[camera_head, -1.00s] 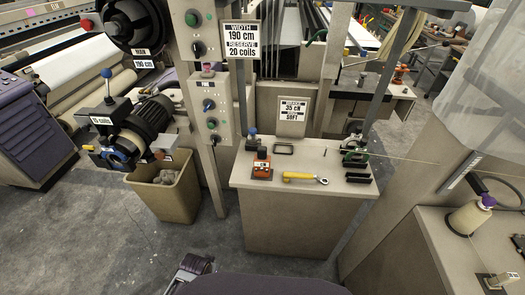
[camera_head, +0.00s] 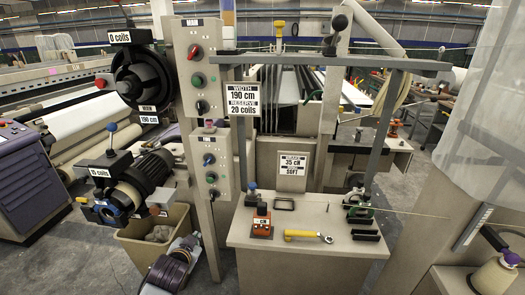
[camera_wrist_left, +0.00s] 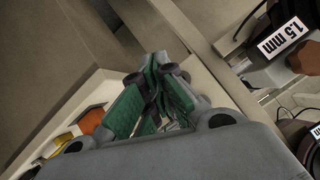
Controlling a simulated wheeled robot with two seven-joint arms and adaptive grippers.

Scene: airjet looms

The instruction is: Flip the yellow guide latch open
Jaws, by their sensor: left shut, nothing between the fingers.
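A yellow-handled piece (camera_head: 303,235) with a silver ringed end lies flat on the beige worktop (camera_head: 290,262). A small yellow-topped post (camera_head: 280,30) stands high at the back. I cannot tell which of these, if either, is the guide latch. My left gripper (camera_head: 188,243) is raised at the lower left, in front of the tan bin and left of the worktop, apart from both yellow things. In the left wrist view its green-padded fingers (camera_wrist_left: 158,92) are shut and empty. An orange part (camera_wrist_left: 92,120) and a yellow part (camera_wrist_left: 64,143) show beyond them. My right gripper is not in view.
A tan bin (camera_head: 140,250) stands left of that. Grey framing (camera_head: 380,130) rises over the right side.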

